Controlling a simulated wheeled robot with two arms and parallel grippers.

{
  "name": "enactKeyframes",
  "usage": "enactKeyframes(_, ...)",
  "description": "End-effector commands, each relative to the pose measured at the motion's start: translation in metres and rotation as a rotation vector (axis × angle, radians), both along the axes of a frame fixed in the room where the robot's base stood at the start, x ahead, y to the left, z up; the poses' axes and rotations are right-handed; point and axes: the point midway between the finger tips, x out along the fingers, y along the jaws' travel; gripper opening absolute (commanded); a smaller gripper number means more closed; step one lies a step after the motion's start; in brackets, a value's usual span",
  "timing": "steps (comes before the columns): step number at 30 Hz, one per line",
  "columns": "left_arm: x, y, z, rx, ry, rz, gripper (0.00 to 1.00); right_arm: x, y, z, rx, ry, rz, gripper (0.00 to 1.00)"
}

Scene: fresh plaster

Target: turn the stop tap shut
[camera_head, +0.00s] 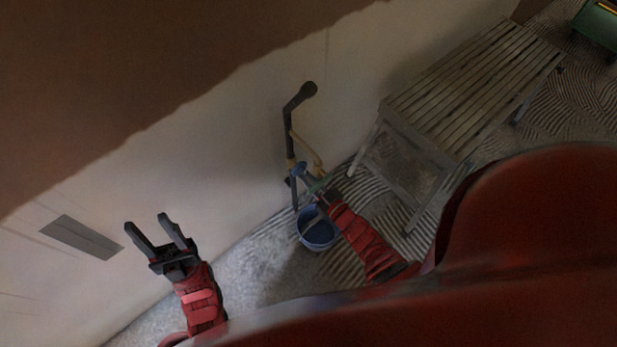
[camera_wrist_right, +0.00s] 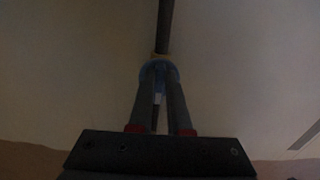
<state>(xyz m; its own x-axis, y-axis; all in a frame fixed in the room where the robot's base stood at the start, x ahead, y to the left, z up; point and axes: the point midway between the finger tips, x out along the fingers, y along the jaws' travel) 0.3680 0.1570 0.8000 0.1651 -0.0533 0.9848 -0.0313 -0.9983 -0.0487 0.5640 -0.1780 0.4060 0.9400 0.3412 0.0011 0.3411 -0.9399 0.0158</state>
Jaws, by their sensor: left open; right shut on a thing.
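The stop tap shows as a blue handle (camera_head: 299,170) on a dark upright pipe (camera_head: 289,135) against the wall. In the right wrist view the blue handle (camera_wrist_right: 158,70) sits at the tips of my right gripper's fingers, with the pipe rising behind. My right gripper (camera_head: 312,184) reaches in from the right and is shut on the handle, hiding part of it. My left gripper (camera_head: 156,232) is open and empty, well left of the tap, with its fingers pointing up in the picture.
A blue bucket (camera_head: 318,235) stands on the floor below the tap. A slatted wooden bench (camera_head: 470,85) is to the right along the wall. A grey plate (camera_head: 80,238) is on the wall at left. A green thing (camera_head: 597,25) stands at the far right.

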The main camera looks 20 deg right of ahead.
Motion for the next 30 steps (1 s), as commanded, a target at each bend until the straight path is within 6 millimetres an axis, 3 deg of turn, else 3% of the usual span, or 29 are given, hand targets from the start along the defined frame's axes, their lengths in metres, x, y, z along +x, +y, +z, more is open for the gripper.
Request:
enactKeyframes(17,-0.0001,0.0,0.0013,0.0,0.0,0.0,0.5,-0.0005,0.0003,-0.0013,0.03,0.014,-0.001,0.0)
enactKeyframes(18,0.0,-0.0001,0.0013,0.0,0.0,0.0,0.5,-0.0004,0.0004,-0.0012,0.03,0.014,-0.001,0.22)
enactKeyframes(22,0.0,0.0,0.0013,0.0,0.0,0.0,0.5,-0.0004,0.0004,-0.0009,0.029,0.013,0.0,0.45)
enactKeyframes(30,0.0,0.0,0.0015,0.0,0.0,0.0,0.5,-0.0003,0.0003,-0.0005,0.028,0.012,0.0,0.46)
